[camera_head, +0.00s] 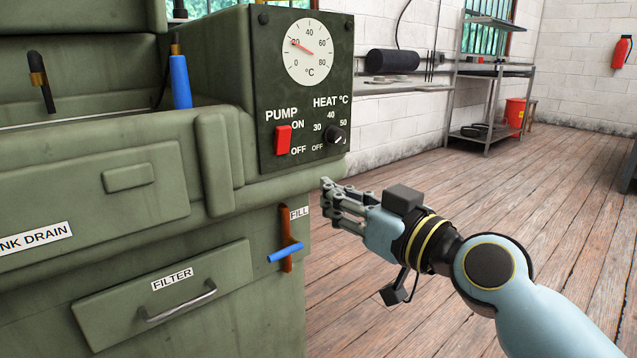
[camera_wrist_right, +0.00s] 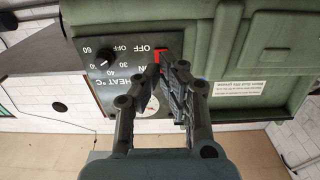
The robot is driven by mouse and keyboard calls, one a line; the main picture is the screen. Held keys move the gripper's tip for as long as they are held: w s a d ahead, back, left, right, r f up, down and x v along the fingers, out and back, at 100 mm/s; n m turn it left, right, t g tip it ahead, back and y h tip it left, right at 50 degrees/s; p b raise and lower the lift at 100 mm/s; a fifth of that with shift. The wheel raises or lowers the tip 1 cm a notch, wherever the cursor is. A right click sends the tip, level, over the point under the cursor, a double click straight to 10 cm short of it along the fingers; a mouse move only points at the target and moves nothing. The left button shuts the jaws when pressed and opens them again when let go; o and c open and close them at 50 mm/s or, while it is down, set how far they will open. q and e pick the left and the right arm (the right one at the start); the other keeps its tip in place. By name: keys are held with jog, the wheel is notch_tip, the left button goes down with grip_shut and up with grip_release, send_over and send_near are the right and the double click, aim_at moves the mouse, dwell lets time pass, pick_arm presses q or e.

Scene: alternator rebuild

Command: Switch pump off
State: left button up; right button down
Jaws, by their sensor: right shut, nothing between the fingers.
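The pump switch (camera_head: 283,140) is a red rocker on the dark control panel (camera_head: 265,80), with ON printed above right and OFF below right. I cannot tell which way it is tipped. My right gripper (camera_head: 328,198) is shut and empty, in front of the machine, below and to the right of the panel and apart from the switch. In the right wrist view the panel appears upside down, and the fingers (camera_wrist_right: 150,85) partly cover the red switch (camera_wrist_right: 157,54). My left gripper is not in view.
The panel also holds a temperature dial (camera_head: 308,52) and a black heat knob (camera_head: 336,135). Below are a blue-handled fill lever (camera_head: 285,253) and a filter drawer (camera_head: 165,295). Open wooden floor (camera_head: 420,170) lies to the right, with a metal shelf (camera_head: 485,70) at the back.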

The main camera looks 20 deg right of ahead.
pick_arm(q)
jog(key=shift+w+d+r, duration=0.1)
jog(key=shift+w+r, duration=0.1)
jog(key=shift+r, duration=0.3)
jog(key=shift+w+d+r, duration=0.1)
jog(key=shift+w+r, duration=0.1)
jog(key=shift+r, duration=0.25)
pick_arm(e)
jog(key=v, duration=0.3)
jog(key=shift+s+f, duration=0.2)
jog(key=shift+f, duration=0.2)
